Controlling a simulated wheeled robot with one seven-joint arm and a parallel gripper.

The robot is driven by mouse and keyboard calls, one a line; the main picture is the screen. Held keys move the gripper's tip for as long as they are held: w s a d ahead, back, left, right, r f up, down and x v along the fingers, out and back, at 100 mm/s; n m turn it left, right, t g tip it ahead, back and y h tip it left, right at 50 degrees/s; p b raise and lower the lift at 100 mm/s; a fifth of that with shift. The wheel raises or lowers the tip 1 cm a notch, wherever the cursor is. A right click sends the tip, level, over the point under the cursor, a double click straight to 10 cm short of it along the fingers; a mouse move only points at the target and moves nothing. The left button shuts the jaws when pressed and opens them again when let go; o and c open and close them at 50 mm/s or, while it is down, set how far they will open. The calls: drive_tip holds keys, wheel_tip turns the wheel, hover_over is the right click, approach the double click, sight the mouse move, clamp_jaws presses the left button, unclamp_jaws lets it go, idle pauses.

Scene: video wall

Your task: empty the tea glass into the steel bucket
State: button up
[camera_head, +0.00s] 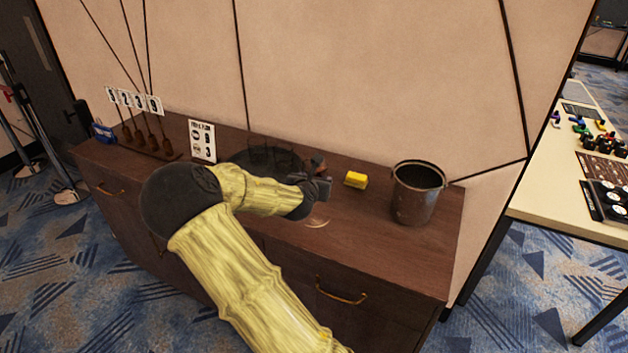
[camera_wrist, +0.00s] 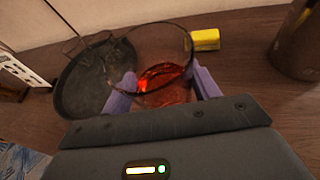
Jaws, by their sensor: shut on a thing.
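The tea glass (camera_wrist: 160,52) is clear, with red-brown tea in its lower part. In the wrist view it stands between the two purple fingertips of my gripper (camera_wrist: 164,86), which is shut on it. In the head view my gripper (camera_head: 318,183) is over the brown cabinet top and largely hides the glass (camera_head: 317,162). The steel bucket (camera_head: 414,200) stands upright at the right end of the cabinet top, apart from the gripper. Part of the bucket (camera_wrist: 300,45) shows at the right edge of the wrist view.
A yellow sponge-like block (camera_head: 355,180) lies between gripper and bucket. A dark round tray (camera_head: 240,160) with clear glasses is left of my gripper. The wall rises directly behind.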

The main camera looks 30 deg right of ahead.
drive_tip(key=shift+r, duration=0.1)
drive_tip(key=shift+a+r+p, duration=0.15)
drive_tip(key=shift+a+p, duration=0.4)
drive_tip(key=shift+p, duration=0.4)
drive_tip(key=s+a+r+n+t+y+p, duration=0.1)
drive_tip(key=s+a+n+y+p, duration=0.2)
drive_tip(key=a+p, duration=0.5)
drive_tip(key=s+a+r+n+t+y+p, duration=0.1)
drive_tip(key=s+a+n+y+p, duration=0.3)
drive_tip(key=a+p, duration=0.5)
drive_tip(key=s+t+y+p, duration=0.1)
drive_tip(key=s+p, duration=0.1)
drive_tip(key=p, duration=0.3)
drive_tip(key=shift+n+p, duration=0.3)
drive_tip(key=shift+r, duration=0.1)
